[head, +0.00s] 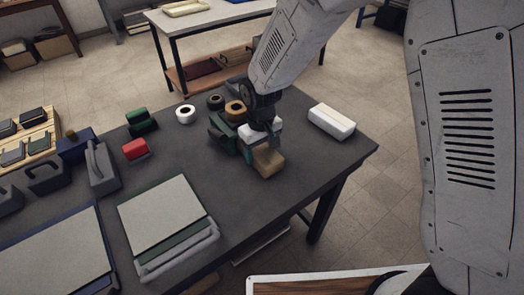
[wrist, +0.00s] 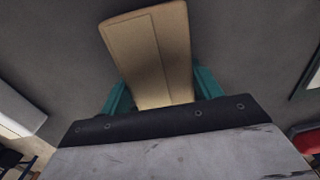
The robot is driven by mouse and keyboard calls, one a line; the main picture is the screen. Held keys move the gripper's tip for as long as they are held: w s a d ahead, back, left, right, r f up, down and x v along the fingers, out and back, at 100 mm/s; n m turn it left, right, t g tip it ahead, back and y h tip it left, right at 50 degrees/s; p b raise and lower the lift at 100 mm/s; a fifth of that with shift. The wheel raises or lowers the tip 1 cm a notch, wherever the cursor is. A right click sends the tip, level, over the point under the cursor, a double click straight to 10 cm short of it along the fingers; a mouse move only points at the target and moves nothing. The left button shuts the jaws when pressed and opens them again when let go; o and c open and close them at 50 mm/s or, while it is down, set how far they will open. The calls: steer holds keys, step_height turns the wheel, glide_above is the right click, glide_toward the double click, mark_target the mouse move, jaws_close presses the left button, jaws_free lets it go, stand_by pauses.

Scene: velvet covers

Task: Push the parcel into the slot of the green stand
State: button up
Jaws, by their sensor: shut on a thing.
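The tan parcel (head: 268,161) is at the right part of the dark table, below my gripper (head: 258,150). In the wrist view the parcel (wrist: 150,55) stands out between the two teal fingers (wrist: 160,98), and my gripper is shut on it. Whether the parcel touches the tabletop I cannot tell. A dark green block-like thing (head: 142,122), which looks like the green stand, is at the table's back left, apart from the parcel. Its slot is too small to make out. The stand does not show clearly in the wrist view.
A red block (head: 135,148) and a blue one (head: 76,146) are left of my gripper. Tape rolls (head: 185,114) are behind it. A white box (head: 331,121) lies to its right. Flat boards (head: 165,212) and grey holders (head: 101,170) fill the left. The table edge (head: 340,165) is close by.

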steer(key=o, duration=1.3)
